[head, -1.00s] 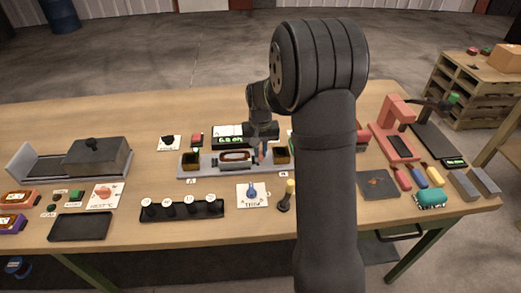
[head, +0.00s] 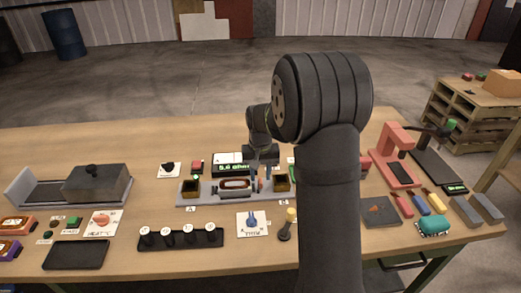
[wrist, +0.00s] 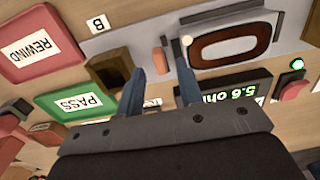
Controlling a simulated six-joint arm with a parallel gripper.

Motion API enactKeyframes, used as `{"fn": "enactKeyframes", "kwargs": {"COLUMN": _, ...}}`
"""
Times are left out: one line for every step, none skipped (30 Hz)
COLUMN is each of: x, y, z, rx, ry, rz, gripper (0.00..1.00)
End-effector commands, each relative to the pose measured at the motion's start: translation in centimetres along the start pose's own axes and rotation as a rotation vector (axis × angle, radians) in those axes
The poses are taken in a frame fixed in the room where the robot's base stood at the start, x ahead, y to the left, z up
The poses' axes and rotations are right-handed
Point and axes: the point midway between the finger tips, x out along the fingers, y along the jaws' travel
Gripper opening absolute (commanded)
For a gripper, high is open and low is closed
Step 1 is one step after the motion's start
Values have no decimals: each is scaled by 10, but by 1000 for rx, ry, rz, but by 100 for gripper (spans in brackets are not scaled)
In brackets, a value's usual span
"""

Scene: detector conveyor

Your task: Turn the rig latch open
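The grey rig (head: 222,199) lies mid-table with a dark-framed, oval-windowed part at its centre and blocks at ends A and B. A small orange peg, which looks like the rig latch (wrist: 160,60), stands beside that part towards block B. My gripper (wrist: 159,68) points down over the rig with its two blue-grey fingers apart. The peg shows between the fingertips; I cannot tell whether either finger touches it. In the head view my gripper (head: 262,182) is small, and it partly hides the latch area.
A meter display (wrist: 232,93) reading 5.6 ohm sits beside the rig, close to my gripper. A lit green lamp (wrist: 297,64) and a red button (wrist: 295,90) are near it. Green PASS (wrist: 88,100) and red REWIND (wrist: 40,50) pads lie on the block B side.

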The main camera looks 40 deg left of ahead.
Motion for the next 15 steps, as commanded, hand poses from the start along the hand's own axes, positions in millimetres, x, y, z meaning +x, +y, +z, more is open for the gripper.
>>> {"fn": "enactKeyframes", "kwargs": {"x": -12, "y": 0, "z": -1, "rx": 0, "ry": 5, "rz": -1, "gripper": 34}}
{"fn": "enactKeyframes", "kwargs": {"x": -19, "y": 0, "z": -1, "rx": 0, "ry": 6, "rz": -1, "gripper": 34}}
{"fn": "enactKeyframes", "kwargs": {"x": -29, "y": 0, "z": -1, "rx": 0, "ry": 7, "rz": -1, "gripper": 34}}
{"fn": "enactKeyframes", "kwargs": {"x": -36, "y": 0, "z": -1, "rx": 0, "ry": 5, "rz": -1, "gripper": 34}}
{"fn": "enactKeyframes", "kwargs": {"x": -44, "y": 0, "z": -1, "rx": 0, "ry": 7, "rz": -1, "gripper": 34}}
{"fn": "enactKeyframes", "kwargs": {"x": -54, "y": 0, "z": -1, "rx": 0, "ry": 6, "rz": -1, "gripper": 34}}
{"fn": "enactKeyframes", "kwargs": {"x": -61, "y": 0, "z": -1, "rx": 0, "ry": 6, "rz": -1, "gripper": 34}}
{"fn": "enactKeyframes", "kwargs": {"x": -69, "y": 0, "z": -1, "rx": 0, "ry": 6, "rz": -1, "gripper": 34}}
{"fn": "enactKeyframes", "kwargs": {"x": -79, "y": 0, "z": -1, "rx": 0, "ry": 6, "rz": -1, "gripper": 34}}
{"fn": "enactKeyframes", "kwargs": {"x": -86, "y": 0, "z": -1, "rx": 0, "ry": 7, "rz": -1, "gripper": 34}}
{"fn": "enactKeyframes", "kwargs": {"x": -93, "y": 0, "z": -1, "rx": 0, "ry": 5, "rz": -1, "gripper": 34}}
{"fn": "enactKeyframes", "kwargs": {"x": -103, "y": 0, "z": -1, "rx": 0, "ry": 6, "rz": -1, "gripper": 34}}
{"fn": "enactKeyframes", "kwargs": {"x": -109, "y": 0, "z": -1, "rx": 0, "ry": 6, "rz": -1, "gripper": 34}}
{"fn": "enactKeyframes", "kwargs": {"x": -115, "y": 0, "z": -1, "rx": 0, "ry": 5, "rz": -1, "gripper": 34}}
{"fn": "enactKeyframes", "kwargs": {"x": -122, "y": 0, "z": -1, "rx": 0, "ry": 4, "rz": -1, "gripper": 34}}
